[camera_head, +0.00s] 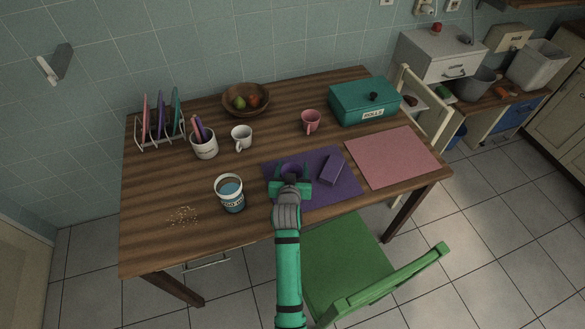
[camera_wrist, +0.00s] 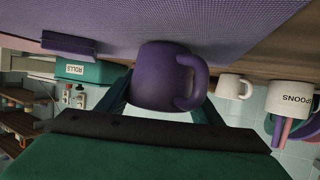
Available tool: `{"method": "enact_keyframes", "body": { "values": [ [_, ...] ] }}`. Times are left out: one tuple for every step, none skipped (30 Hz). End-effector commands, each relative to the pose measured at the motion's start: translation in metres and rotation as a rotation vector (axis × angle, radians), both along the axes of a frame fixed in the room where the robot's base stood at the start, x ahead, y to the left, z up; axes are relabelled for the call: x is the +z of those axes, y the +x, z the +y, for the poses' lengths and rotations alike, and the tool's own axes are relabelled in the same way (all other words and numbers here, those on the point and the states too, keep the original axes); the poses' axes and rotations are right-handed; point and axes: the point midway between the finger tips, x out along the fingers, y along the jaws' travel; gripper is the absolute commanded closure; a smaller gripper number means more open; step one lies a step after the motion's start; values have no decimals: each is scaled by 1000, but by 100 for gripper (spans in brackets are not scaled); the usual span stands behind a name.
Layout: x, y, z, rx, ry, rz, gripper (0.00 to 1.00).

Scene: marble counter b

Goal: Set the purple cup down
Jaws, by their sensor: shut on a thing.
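The purple cup (camera_head: 291,168) is held in my gripper (camera_head: 291,173) over the left part of the purple mat (camera_head: 345,190). In the wrist view, which is upside down, the purple cup (camera_wrist: 165,75) stands between the two green fingers, with its handle to the right of the picture. My gripper is shut on it. The cup looks about upright and its base is close to the mat. I cannot tell whether the base touches it. In the head view my gripper hides the cup's near side.
A purple block (camera_head: 333,169) lies on the mat right of the cup. A blue-and-white tub (camera_head: 230,195), white mug (camera_head: 241,137) and spoon pot (camera_head: 204,145) stand left. A pink cup (camera_head: 311,121) and teal rolls box (camera_head: 362,101) stand behind. A pink mat (camera_head: 392,157) lies bare at right.

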Motion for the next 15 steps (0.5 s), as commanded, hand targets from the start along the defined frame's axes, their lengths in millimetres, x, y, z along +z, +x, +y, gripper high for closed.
{"method": "enact_keyframes", "body": {
  "values": [
    [-1, 0, 0, 0, 0, 0, 66],
    [-2, 0, 0, 0, 0, 0, 66],
    [-3, 0, 0, 0, 0, 0, 66],
    [-3, 0, 0, 0, 0, 1, 36],
    [-3, 0, 0, 0, 0, 0, 28],
    [-3, 0, 0, 0, 0, 0, 22],
    [-3, 0, 0, 0, 0, 1, 22],
    [-3, 0, 0, 0, 0, 1, 22],
    [-3, 0, 0, 0, 0, 1, 22],
    [-3, 0, 0, 0, 0, 1, 22],
    [-3, 0, 0, 0, 0, 1, 22],
    [-3, 0, 0, 0, 0, 1, 22],
    [-3, 0, 0, 0, 0, 1, 22],
    [-3, 0, 0, 0, 0, 1, 22],
    [-2, 0, 0, 0, 0, 0, 22]
  ]
}}
